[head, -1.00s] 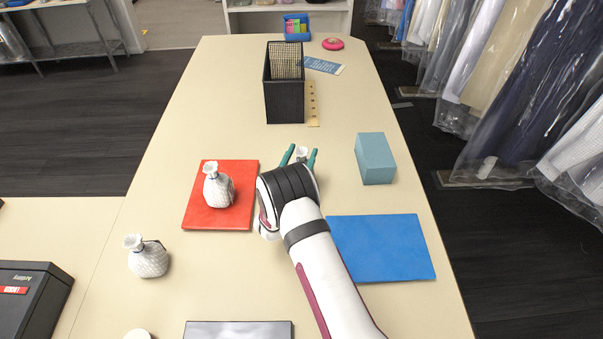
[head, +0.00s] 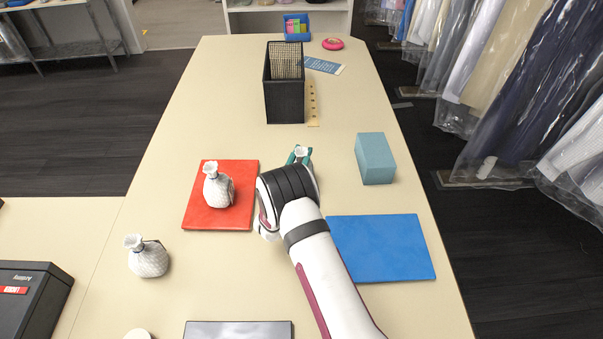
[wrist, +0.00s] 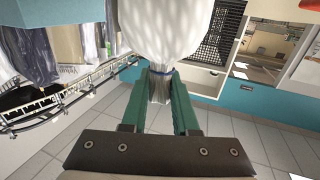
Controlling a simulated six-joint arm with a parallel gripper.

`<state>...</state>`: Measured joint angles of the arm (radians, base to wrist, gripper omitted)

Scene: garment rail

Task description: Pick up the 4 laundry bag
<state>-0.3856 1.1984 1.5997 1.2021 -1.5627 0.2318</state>
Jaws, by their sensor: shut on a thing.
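My gripper (head: 300,158) is shut on a small white laundry bag (head: 301,150), past the arm's black wrist in the head view. The arm hides most of this bag in the head view. A second white bag (head: 219,188) stands on the red mat (head: 240,218). A third bag (head: 148,258) stands on the bare table at the left. I cannot read a number on any bag.
A teal block (head: 375,158) stands right of my gripper. A blue mat (head: 382,250) lies at the right. A black mesh holder (head: 284,100) stands farther back. A grey panel (head: 238,331) and a black box (head: 30,310) are in front.

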